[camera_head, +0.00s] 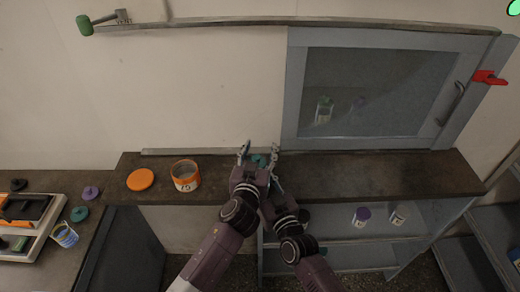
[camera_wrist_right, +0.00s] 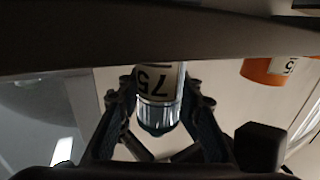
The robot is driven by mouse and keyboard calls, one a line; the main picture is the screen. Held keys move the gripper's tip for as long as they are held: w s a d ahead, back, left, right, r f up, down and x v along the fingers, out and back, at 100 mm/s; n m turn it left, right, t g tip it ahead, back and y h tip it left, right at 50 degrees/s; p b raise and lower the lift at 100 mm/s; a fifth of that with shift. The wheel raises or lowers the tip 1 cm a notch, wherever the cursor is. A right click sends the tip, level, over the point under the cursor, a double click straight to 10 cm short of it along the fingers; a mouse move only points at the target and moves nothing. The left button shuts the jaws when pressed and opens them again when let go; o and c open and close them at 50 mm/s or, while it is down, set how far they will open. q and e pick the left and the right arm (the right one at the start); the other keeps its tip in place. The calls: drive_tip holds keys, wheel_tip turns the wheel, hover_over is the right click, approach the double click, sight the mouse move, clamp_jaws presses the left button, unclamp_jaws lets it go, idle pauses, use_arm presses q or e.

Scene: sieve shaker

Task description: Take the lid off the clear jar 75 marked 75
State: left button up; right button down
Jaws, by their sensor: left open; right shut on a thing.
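In the head view my left gripper (camera_head: 259,152) is open over the bench, with a teal lid (camera_head: 260,160) between its fingers. My right arm comes in just beside and below it, and its gripper is mostly hidden there. In the right wrist view my right gripper (camera_wrist_right: 160,110) is shut on the clear jar marked 75 (camera_wrist_right: 154,78), whose label shows between the fingers. I cannot tell from these views whether the teal lid touches the jar's rim. The jar body is hidden in the head view.
An open orange jar marked 15 (camera_head: 185,178) and an orange lid (camera_head: 141,180) stand left on the bench (camera_head: 345,178). A cabinet with a glass front (camera_head: 375,85) is behind. Two bottles (camera_head: 362,216) stand on the shelf below. The bench's right part is clear.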

use_arm(q)
clamp_jaws()
drive_tip(key=shift+r, duration=0.2)
idle(0.6)
drive_tip(key=shift+r, duration=0.95)
drive_tip(key=shift+r, duration=0.1)
wheel_tip(320, 180, up, 4)
drive_tip(key=shift+f, duration=0.1)
use_arm(e)
drive_tip(key=c, duration=1.3)
unclamp_jaws()
drive_tip(key=shift+o, duration=0.2)
